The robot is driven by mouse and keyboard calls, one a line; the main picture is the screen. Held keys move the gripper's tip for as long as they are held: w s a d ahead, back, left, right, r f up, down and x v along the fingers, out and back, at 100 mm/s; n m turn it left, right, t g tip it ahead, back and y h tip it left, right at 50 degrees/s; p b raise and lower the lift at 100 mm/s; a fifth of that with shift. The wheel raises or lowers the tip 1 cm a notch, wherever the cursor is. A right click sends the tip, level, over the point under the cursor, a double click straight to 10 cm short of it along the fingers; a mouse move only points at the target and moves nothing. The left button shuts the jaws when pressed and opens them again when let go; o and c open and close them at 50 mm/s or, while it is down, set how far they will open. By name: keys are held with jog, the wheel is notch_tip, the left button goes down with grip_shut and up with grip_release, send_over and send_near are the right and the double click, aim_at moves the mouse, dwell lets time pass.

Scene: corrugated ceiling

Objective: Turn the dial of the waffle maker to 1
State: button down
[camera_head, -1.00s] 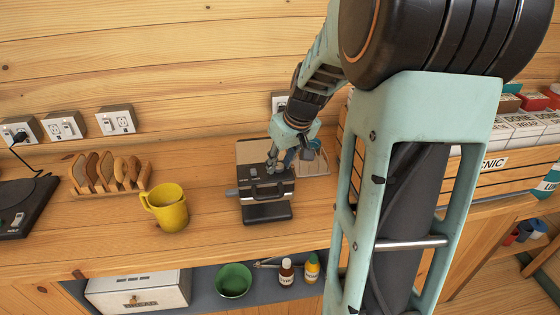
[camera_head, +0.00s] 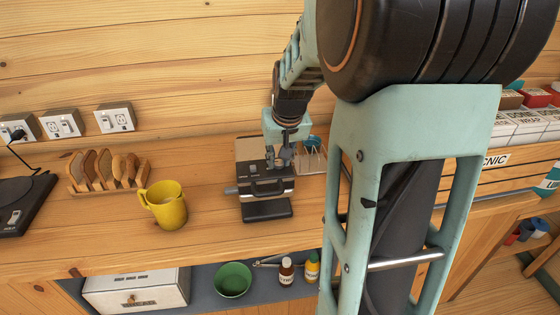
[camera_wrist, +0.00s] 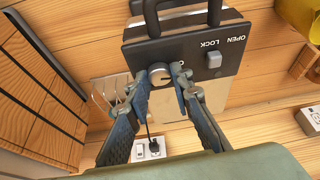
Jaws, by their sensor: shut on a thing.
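The waffle maker (camera_head: 248,150) stands on the wooden counter, with its dark handle (camera_head: 268,189) facing the front. In the wrist view its dark panel (camera_wrist: 196,60) carries the words OPEN and LOCK beside a grey slider (camera_wrist: 214,60). My gripper (camera_head: 279,161) comes down from above onto the top of the waffle maker. In the wrist view my gripper (camera_wrist: 162,80) has a finger on each side of the dial and is shut on it. The numbers around the dial cannot be read.
A yellow mug (camera_head: 168,207) and a toast rack (camera_head: 105,172) stand to the left on the counter. A wire rack (camera_head: 312,158) stands close behind on the right. Wall sockets (camera_head: 62,124) line the back wall. A green bowl (camera_head: 233,280) and bottles sit on the shelf below.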

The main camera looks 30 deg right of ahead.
jog(key=m+b, duration=0.1)
jog(key=m+h+b, duration=0.1)
jog(key=m, duration=0.1)
jog(key=m+b, duration=0.1)
jog(key=m, duration=0.1)
jog(key=shift+w+a+f+g+h+b, duration=0.15)
jog(key=shift+a+f+g+h+b, duration=0.1)
jog(key=shift+g+h+b, duration=0.15)
jog(key=shift+r+m+g+h+b, duration=0.2)
jog(key=shift+m+g+h+b, duration=0.15)
jog(key=shift+m+b, duration=0.9)
jog(key=shift+m, duration=0.35)
jog(key=c, duration=1.7)
grip_release()
jog(key=shift+r, duration=0.1)
jog(key=v, duration=1.2)
jog(key=shift+w+a, duration=0.1)
